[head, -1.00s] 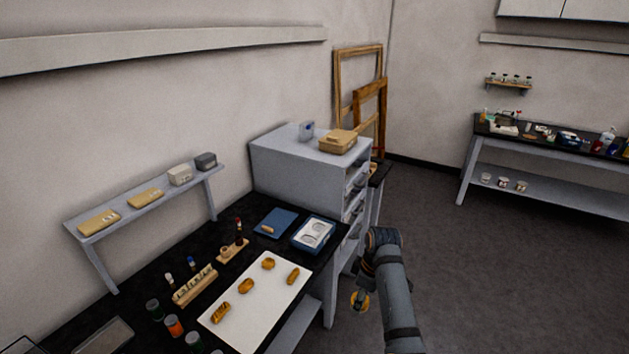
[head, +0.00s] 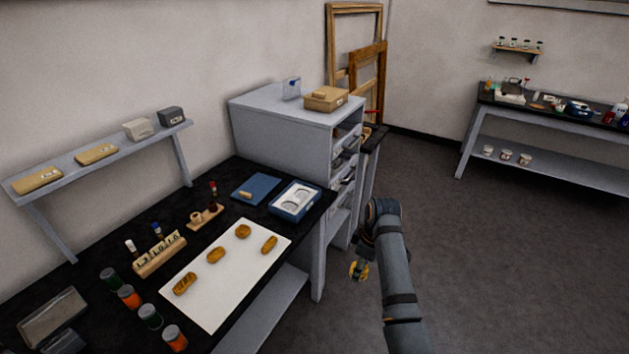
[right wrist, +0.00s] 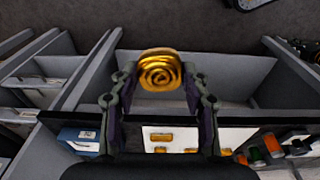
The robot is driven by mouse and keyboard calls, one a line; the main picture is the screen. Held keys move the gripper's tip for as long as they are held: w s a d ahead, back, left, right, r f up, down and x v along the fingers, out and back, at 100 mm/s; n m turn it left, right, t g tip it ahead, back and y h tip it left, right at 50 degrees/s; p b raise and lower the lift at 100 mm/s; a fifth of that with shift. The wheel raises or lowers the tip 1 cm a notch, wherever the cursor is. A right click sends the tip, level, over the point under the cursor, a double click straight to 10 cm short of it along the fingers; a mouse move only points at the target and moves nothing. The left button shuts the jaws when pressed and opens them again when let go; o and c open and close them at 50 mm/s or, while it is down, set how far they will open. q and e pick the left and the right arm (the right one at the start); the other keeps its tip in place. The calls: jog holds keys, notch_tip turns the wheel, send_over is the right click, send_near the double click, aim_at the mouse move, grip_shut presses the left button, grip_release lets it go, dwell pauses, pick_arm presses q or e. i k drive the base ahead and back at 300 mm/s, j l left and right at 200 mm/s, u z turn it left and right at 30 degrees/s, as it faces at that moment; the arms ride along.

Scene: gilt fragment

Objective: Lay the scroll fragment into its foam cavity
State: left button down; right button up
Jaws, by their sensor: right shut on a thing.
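My right gripper (head: 360,268) is shut on a golden scroll fragment (right wrist: 160,72), whose spiral end shows between the fingertips in the right wrist view. In the head view the gripper hangs over the floor, right of the bench and apart from it. A blue-edged case (head: 314,204) with white foam lies at the bench's far right corner. Its foam shows pale rounded recesses; their depth is hard to tell. It also shows in the right wrist view (right wrist: 80,139). My left gripper is not in view.
Several golden pieces (head: 215,255) lie on a white sheet (head: 215,300) on the black bench. A blue mat (head: 250,186), a bottle rack (head: 160,256) and jars (head: 128,297) stand around it. A grey drawer cabinet (head: 285,135) rises behind the case.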

aim_at(301, 194)
jog(key=i+l+u, duration=0.1)
jog(key=i+l, duration=0.15)
jog(key=l, duration=0.15)
jog(key=i+l+u, duration=0.1)
jog(key=i+l, duration=0.15)
jog(key=l, duration=0.15)
jog(key=i+l+u, duration=0.1)
jog(key=l, duration=0.3)
jog(key=i, duration=0.1)
